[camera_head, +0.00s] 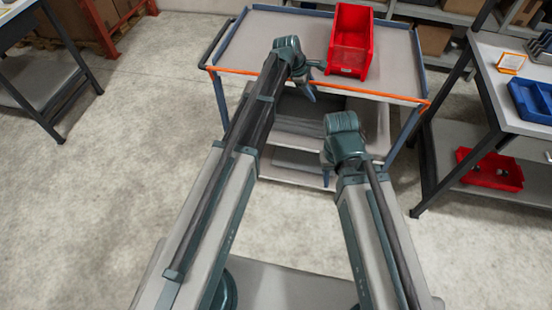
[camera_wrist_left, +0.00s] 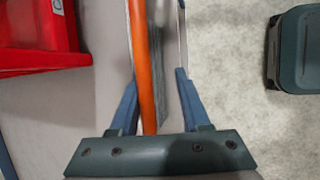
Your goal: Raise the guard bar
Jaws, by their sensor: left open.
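The orange guard bar (camera_head: 375,93) runs along the near edge of the cart's top tray, from the left corner to the right corner. My left gripper (camera_head: 314,82) is at the bar, left of its middle. In the left wrist view the guard bar (camera_wrist_left: 140,62) passes between the two open blue fingers of my left gripper (camera_wrist_left: 156,82), closer to the left finger. The fingers are not closed on it. My right gripper (camera_head: 327,177) hangs lower, in front of the cart's lower shelves, apart from the bar. Its fingers are mostly hidden by its wrist.
A red bin (camera_head: 350,42) stands on the cart's top tray (camera_head: 270,40), behind the bar. A workbench at right holds a blue tray (camera_head: 530,100), with a red bin (camera_head: 490,168) on its lower shelf. Another table (camera_head: 50,20) stands at far left. The floor between is clear.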

